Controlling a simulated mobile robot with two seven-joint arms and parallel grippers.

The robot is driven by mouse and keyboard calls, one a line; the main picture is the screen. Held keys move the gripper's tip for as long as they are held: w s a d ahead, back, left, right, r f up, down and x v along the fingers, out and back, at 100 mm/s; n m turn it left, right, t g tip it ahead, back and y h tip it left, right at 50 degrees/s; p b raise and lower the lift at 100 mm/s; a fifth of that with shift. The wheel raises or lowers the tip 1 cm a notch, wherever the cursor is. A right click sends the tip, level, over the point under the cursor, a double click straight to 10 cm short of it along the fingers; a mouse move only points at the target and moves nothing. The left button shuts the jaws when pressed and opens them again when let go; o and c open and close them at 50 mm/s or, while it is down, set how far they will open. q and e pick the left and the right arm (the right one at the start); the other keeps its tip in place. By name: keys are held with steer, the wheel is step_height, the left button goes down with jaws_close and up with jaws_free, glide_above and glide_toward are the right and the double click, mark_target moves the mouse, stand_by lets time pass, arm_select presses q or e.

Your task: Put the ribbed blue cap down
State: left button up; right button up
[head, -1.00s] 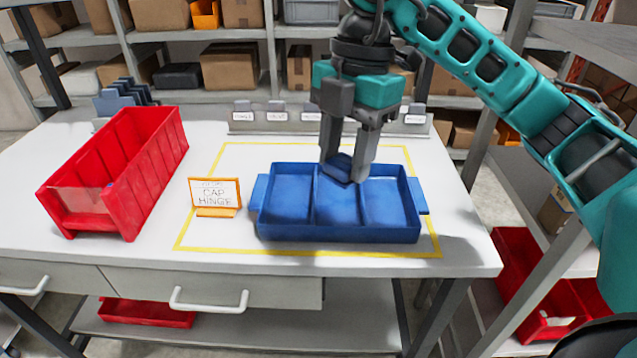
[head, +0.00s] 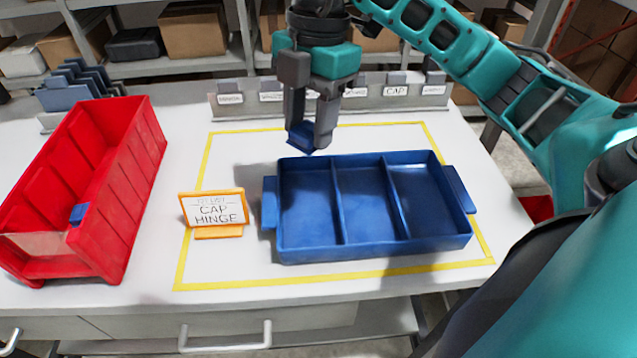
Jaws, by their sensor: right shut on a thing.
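My right gripper (head: 308,143) is shut on the ribbed blue cap (head: 299,139). It holds the cap at the back left of the blue tray (head: 285,245), near the tray's back rim. I cannot tell how high the cap is above the table. The tray has three compartments side by side, and all look empty. A small blue piece (head: 78,214) lies in the red bin (head: 115,240) on the left; its kind is too small to tell. My left gripper is not in view.
An orange-framed sign (head: 214,210) reading "CAP HINGE" stands left of the tray. A yellow line (head: 204,165) on the white table (head: 150,262) surrounds the tray. A row of labelled holders (head: 395,91) stands at the back. Dark blue upright plates (head: 80,88) stand at the back left.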

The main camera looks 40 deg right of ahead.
steer(key=b, duration=0.2)
glide_above(309, 211)
steer(key=f, duration=1)
steer(key=shift+d, duration=0.25)
step_height(309, 211, down, 5)
steer(key=shift+r, duration=0.2)
steer(key=shift+f, duration=0.3)
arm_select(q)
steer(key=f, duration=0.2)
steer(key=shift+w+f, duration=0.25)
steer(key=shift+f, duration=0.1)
arm_select(e)
steer(key=shift+f, duration=0.15)
steer(key=o, duration=0.9)
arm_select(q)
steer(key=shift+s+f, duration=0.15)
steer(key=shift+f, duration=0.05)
arm_select(e)
steer(key=shift+o, duration=0.6)
